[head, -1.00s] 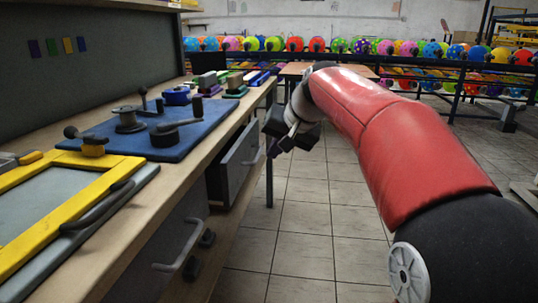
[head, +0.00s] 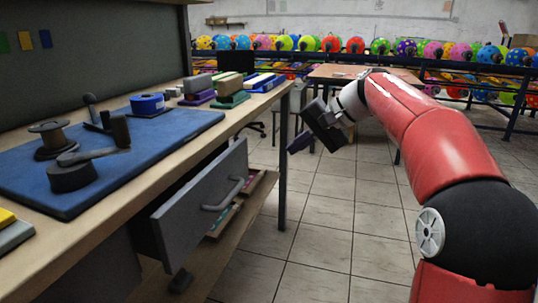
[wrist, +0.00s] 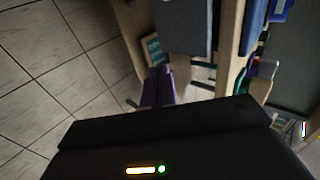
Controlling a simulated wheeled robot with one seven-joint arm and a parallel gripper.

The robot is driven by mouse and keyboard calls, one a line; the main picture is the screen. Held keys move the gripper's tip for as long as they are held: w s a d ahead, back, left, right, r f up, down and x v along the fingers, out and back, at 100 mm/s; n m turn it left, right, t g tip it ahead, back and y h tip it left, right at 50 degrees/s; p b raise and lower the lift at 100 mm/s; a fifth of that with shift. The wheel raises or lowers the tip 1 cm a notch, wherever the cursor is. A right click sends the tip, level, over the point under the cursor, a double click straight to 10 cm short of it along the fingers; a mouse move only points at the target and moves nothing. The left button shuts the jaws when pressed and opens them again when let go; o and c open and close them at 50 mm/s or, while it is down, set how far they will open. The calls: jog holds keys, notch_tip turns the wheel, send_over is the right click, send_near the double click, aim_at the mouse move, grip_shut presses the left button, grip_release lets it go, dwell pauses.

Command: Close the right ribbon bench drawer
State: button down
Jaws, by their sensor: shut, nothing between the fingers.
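The grey ribbon bench drawer (head: 192,213) stands open in the head view, its front pulled out from under the wooden bench top (head: 150,177). A curved grey handle (head: 226,195) is on its front. My gripper (head: 299,143) is to the right of the drawer, over the floor past the bench's end leg, and apart from the drawer. Its purple fingers are shut and empty; they also show in the wrist view (wrist: 156,88). A grey panel, probably the drawer front (wrist: 186,25), shows beyond them there.
A blue mat (head: 130,150) with spools and a crank lies on the bench, with small coloured blocks behind. A bench leg (head: 283,160) stands beside the drawer. A wooden table (head: 345,73) and balloon racks are at the back. The tiled floor (head: 320,220) is clear.

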aim_at(242, 153)
jog(key=x, duration=0.4)
jog(key=r+x, duration=0.1)
jog(key=x, duration=0.3)
jog(key=a+x, duration=0.1)
jog(key=x, duration=0.3)
jog(key=shift+w+r, duration=0.25)
jog(key=shift+w, duration=0.05)
jog(key=shift+w+a, duration=0.25)
jog(key=shift+a, duration=0.35)
jog(key=a, duration=0.1)
jog(key=w+a+p, duration=0.1)
jog(key=a, duration=0.1)
jog(key=a+p, duration=0.1)
jog(key=shift+w+a+r, duration=0.15)
jog(key=shift+w+a, duration=0.1)
jog(key=shift+a, duration=0.15)
